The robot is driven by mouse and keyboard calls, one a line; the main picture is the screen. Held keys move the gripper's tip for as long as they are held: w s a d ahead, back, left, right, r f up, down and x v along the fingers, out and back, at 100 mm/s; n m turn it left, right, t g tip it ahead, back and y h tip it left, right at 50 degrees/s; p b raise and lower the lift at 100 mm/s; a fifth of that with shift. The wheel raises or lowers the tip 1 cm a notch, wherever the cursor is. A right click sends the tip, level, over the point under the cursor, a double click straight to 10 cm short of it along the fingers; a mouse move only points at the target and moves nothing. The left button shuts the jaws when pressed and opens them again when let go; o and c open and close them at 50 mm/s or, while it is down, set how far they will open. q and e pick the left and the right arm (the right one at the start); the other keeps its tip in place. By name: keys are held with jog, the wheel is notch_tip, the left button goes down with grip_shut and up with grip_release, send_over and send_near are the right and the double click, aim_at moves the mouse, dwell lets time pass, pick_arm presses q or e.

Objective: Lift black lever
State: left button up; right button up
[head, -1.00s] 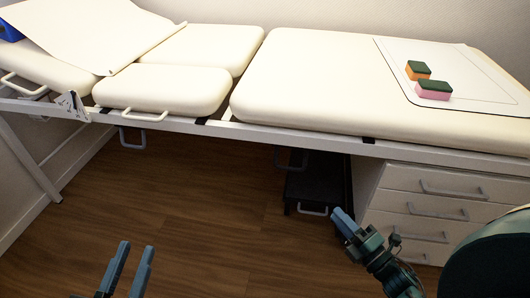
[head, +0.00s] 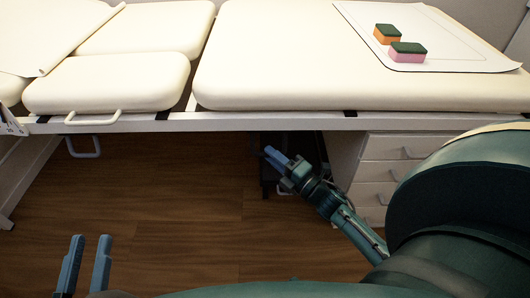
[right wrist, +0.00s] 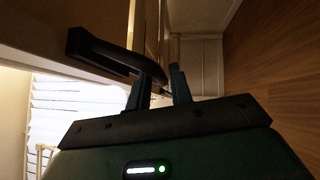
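The black lever (right wrist: 112,52) shows in the right wrist view as a dark bar running from upper left toward my right fingertips. My right gripper (right wrist: 160,88) has its fingers apart, with the lever's end close to the fingertips; I cannot tell whether they touch. In the head view, my right gripper (head: 275,159) reaches under the front edge of the treatment bed (head: 290,60), and the lever is hard to make out in the shadow there. My left gripper (head: 84,262) is open and empty at the lower left, above the floor.
A white drawer cabinet (head: 385,170) stands under the bed, right of my right gripper. A dark object (head: 308,143) sits beneath the bed behind it. Grey handles (head: 92,118) hang at the bed's left. Two sponges (head: 408,52) lie on top. The wooden floor (head: 180,220) is clear.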

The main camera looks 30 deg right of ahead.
jog(key=x, duration=0.3)
jog(key=shift+w, duration=0.15)
grip_shut()
